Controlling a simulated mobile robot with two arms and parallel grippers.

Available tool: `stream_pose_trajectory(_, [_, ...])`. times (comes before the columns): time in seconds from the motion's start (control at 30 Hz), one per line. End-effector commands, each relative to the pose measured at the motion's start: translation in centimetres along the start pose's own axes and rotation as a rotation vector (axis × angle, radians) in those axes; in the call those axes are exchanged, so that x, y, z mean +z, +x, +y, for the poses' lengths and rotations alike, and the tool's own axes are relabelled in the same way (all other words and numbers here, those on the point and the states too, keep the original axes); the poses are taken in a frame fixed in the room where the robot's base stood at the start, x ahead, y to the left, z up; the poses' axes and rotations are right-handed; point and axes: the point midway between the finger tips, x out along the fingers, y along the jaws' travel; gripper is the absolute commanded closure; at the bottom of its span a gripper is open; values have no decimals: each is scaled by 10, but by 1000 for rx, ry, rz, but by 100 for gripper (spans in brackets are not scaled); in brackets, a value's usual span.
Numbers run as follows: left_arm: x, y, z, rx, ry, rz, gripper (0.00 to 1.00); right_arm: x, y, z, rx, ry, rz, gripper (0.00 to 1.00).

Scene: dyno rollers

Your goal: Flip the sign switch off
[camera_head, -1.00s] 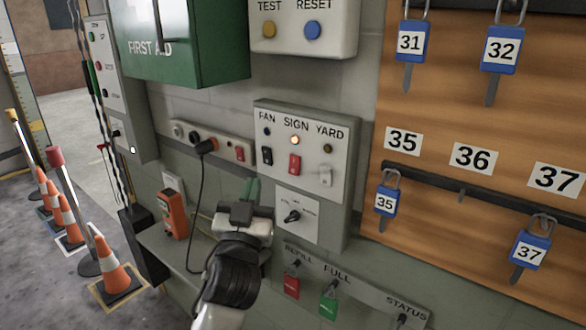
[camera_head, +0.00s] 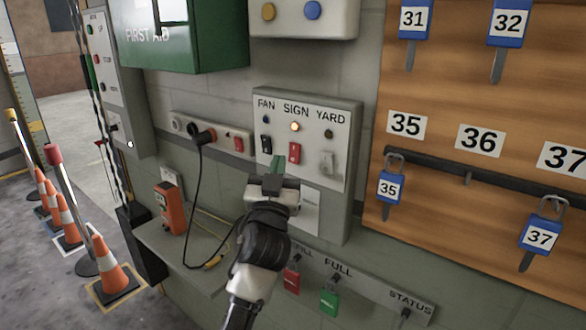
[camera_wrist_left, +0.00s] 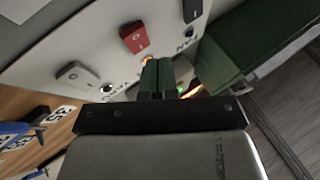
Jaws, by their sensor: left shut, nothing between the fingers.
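The switch panel (camera_head: 338,108) on the wall carries three rocker switches labelled FAN, SIGN and YARD. The red SIGN switch (camera_head: 294,153) is in the middle, and the lamp (camera_head: 295,127) above it glows orange. My left gripper (camera_head: 277,163) is shut and empty, its green fingertips just left of and slightly below the SIGN switch. In the left wrist view the red switch (camera_wrist_left: 137,37) lies beyond the shut fingertips (camera_wrist_left: 158,66), up and to the left. I cannot tell whether the fingertips touch the panel. My right gripper is not in view.
The FAN switch (camera_head: 266,144) and YARD switch (camera_head: 327,162) sit either side. A rotary-knob plate (camera_head: 310,212) below is partly hidden by my gripper. A socket strip (camera_head: 221,137) with a plugged cable is to the left. A green first-aid box (camera_head: 215,38) juts out above.

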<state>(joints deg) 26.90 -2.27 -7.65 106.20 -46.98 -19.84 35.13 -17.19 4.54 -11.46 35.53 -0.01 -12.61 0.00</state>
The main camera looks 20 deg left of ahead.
Motion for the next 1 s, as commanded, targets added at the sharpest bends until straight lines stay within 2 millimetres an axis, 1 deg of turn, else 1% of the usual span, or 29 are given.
stream_pose_trajectory(0.03, [3,2,2,0,-2,2,100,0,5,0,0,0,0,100])
stream_pose_trajectory(0.17, [5,7,5,1,-1,1,100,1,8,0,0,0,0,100])
stream_pose_trajectory(1.0, [5,8,6,1,0,1,100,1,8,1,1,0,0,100])
